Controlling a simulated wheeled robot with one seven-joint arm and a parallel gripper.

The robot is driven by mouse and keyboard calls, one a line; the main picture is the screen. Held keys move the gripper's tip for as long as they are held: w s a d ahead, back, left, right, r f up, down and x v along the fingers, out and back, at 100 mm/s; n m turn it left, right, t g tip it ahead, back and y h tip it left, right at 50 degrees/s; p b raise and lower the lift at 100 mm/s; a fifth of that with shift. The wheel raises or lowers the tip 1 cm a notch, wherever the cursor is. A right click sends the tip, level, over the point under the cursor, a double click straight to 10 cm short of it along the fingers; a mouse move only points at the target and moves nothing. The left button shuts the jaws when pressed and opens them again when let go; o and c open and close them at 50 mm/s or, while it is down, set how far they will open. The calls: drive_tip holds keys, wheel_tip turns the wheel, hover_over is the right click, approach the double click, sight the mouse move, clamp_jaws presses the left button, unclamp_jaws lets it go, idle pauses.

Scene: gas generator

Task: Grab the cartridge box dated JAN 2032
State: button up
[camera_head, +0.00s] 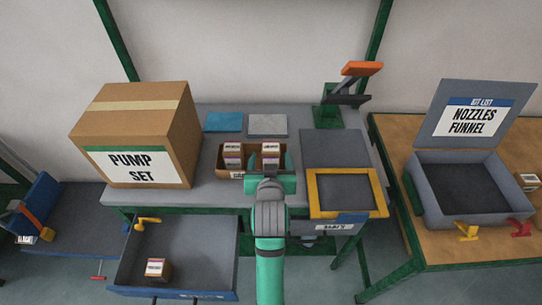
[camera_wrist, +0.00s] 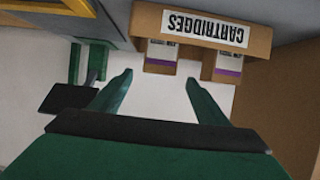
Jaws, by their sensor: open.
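In the wrist view the tray's label reads CARTRIDGES upside down (camera_wrist: 206,27), with a left box (camera_wrist: 161,54) and a right box (camera_wrist: 228,68). Another similar box (camera_head: 155,268) is in the open drawer. No date is readable, so I cannot tell which is JAN 2032.
A large PUMP SET carton (camera_head: 140,135) stands left of the tray. A yellow-framed panel (camera_head: 346,193) is to the right. The open blue drawer (camera_head: 185,245) juts out at lower left. An open NOZZLES FUNNEL case (camera_head: 465,190) sits on the right table.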

sight(271, 149)
drive_tip(key=shift+x, duration=3.9)
drive_tip(key=shift+d+f, duration=0.1)
drive_tip(key=shift+c, duration=0.4)
drive_tip(key=shift+s, duration=0.1)
drive_tip(key=c, duration=1.1)
drive_tip(key=shift+c, duration=0.2)
